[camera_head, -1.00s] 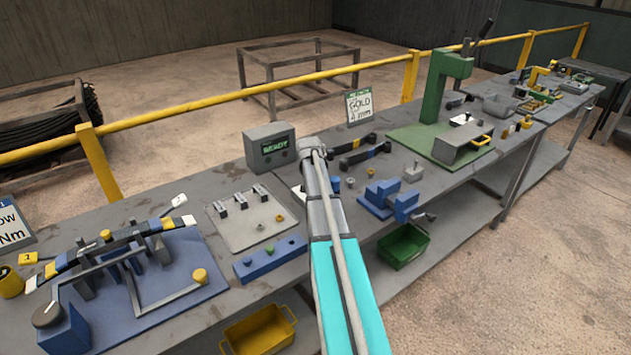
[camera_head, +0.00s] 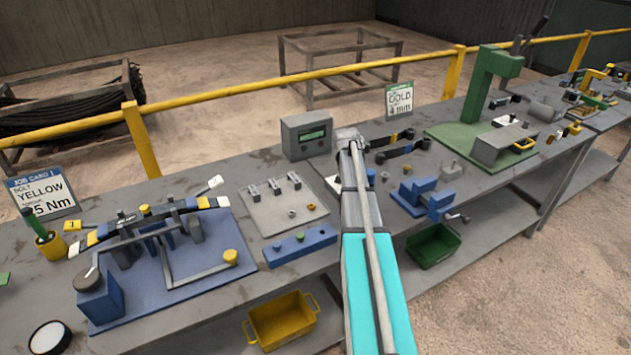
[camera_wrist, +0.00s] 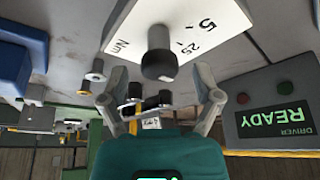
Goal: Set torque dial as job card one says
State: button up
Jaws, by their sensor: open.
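Job card one (camera_head: 42,193) stands at the left end of the bench in the head view. It reads BOLT YELLOW and a torque ending in "5 Nm", its first part hidden by a green handle. In the wrist view, a white scale plate (camera_wrist: 192,22) shows 5, 25 and Nm. A dark torque knob (camera_wrist: 158,62) stands out from it; its pointer setting is not visible. My gripper (camera_wrist: 165,88) is open, its fingers apart near the knob and empty.
The driver box (camera_head: 307,136) reads READY, also in the wrist view (camera_wrist: 280,118). A blue fixture (camera_head: 165,265) and grey plate (camera_head: 283,205) lie left of my arm. A blue vise (camera_head: 428,198) and green press (camera_head: 490,95) stand right. Yellow (camera_head: 280,325) and green (camera_head: 433,247) bins sit below.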

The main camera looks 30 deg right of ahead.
jog(key=shift+n, duration=0.3)
jog(key=shift+s+n+t+y, duration=0.1)
jog(key=shift+n+t+y, duration=0.25)
jog(key=shift+n, duration=0.7)
jog(key=shift+n+t+y, duration=0.25)
jog(key=shift+n+y, duration=0.1)
jog(key=shift+n, duration=0.7)
jog(key=shift+d+n+t+y, duration=0.15)
jog(key=shift+n+y, duration=0.3)
jog(key=shift+n, duration=0.8)
jog(key=shift+n+t+y, duration=0.15)
jog(key=shift+n+y, duration=0.3)
jog(key=shift+n, duration=0.8)
jog(key=p+v, duration=1.3)
jog(key=v, duration=0.1)
jog(key=s+a+f+g, duration=0.1)
jog(key=s+a, duration=0.1)
jog(key=a, duration=1.1)
jog(key=s+a+f+g+b, duration=0.1)
jog(key=s+a, duration=0.1)
jog(key=a, duration=1.2)
jog(key=shift+f+g+y, duration=0.2)
jog(key=shift+g+y, duration=0.2)
